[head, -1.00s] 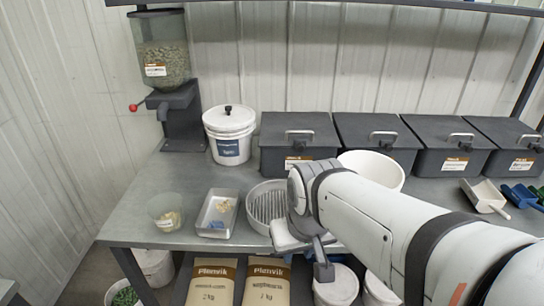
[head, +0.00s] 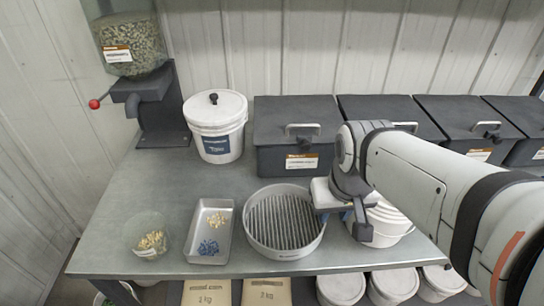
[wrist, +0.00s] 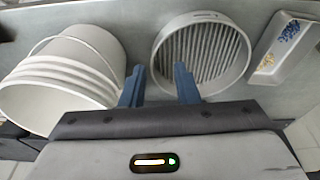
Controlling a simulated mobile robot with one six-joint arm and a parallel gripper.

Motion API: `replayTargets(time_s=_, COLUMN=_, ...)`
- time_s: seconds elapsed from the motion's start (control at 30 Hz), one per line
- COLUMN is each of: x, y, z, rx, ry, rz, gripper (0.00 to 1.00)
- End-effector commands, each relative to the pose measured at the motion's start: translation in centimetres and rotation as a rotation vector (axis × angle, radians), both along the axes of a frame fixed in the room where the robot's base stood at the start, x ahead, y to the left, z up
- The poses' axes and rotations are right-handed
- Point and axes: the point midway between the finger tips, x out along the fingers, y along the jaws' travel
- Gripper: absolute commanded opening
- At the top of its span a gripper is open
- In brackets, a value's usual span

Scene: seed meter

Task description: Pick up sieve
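The sieve (head: 262,250) is a round grey pan with a slatted bottom, flat on the bench near its front edge. It also shows in the wrist view (wrist: 228,80). My gripper (wrist: 158,78) is open, its two blue fingers apart. In the wrist view one finger overlaps the inside of the sieve and the other lies outside, with the near-left rim between them. Whether they touch the rim I cannot tell. In the head view my gripper (head: 335,208) is at the sieve's right rim, hiding part of it.
A white bucket (wrist: 68,70) stands close beside the gripper, partly hidden by my arm in the head view. A metal tray (head: 192,236) with beige and blue seeds and a clear cup (head: 148,236) stand left of the sieve. Dark bins (head: 275,128) and a lidded bucket (head: 216,146) line the back.

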Motion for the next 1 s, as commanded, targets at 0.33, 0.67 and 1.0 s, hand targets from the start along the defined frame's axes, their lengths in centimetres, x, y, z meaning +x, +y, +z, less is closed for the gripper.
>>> replayTargets(time_s=0.33, x=9.7, y=-0.3, z=-1.6, rx=-0.056, ry=0.123, rz=0.382, gripper=0.28)
replayTargets(time_s=0.67, x=16.7, y=0.9, z=-6.0, rx=-0.080, ry=0.204, rz=0.693, gripper=0.28)
replayTargets(time_s=1.0, x=17.6, y=1.0, z=-9.2, rx=-0.080, ry=0.217, rz=0.741, gripper=0.28)
